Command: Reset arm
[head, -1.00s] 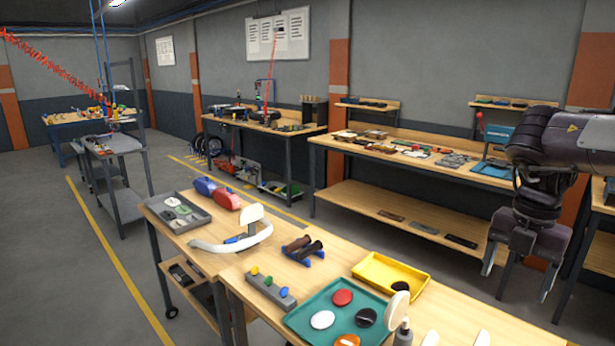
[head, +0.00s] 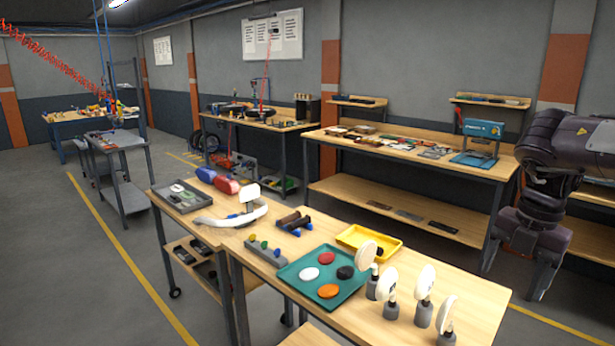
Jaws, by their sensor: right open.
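My right gripper (head: 515,278) hangs at the right of the head view, fingers pointing down and spread apart, with nothing between them. It is beyond the right end of the near wooden bench (head: 455,287), apart from it and from the things on it. My right arm comes in from the right edge. My left gripper is not in view.
The near bench holds a teal tray (head: 301,268) with coloured discs, a yellow tray (head: 388,250), several white paddles on grey stands (head: 424,313) and a grey button strip (head: 268,255). A long back bench (head: 450,173) stands behind. Floor right of the near bench is clear.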

